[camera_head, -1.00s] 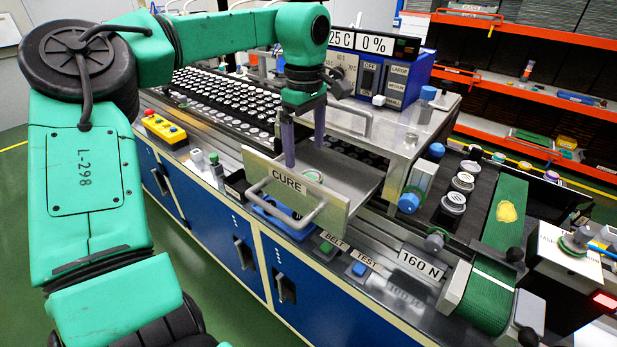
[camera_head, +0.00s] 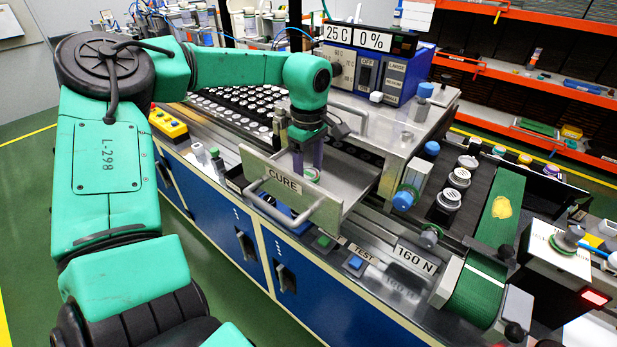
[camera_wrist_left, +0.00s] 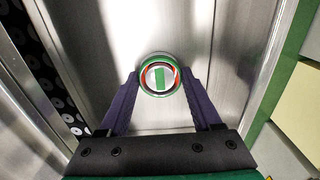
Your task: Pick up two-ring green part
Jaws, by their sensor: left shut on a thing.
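The green part (camera_wrist_left: 158,76) is a small round piece in the left wrist view, with a green rim, a red and dark ring inside it and a green stripe across its pale middle. It stands in the metal drawer labelled CURE (camera_head: 284,181). My left gripper (camera_wrist_left: 157,82) reaches down into this drawer, its two purple fingers shut on the sides of the part. In the head view the left gripper (camera_head: 309,170) is over the drawer, and the part shows as a small green-edged disc (camera_head: 311,174) by the fingertips. My right gripper is not in view.
The drawer's front wall and handle (camera_head: 316,209) stand close in front of the fingers. A metal housing (camera_head: 408,125) is just behind. A dark belt with white-topped cylinders (camera_head: 459,177) and a green belt (camera_head: 503,208) are to the right.

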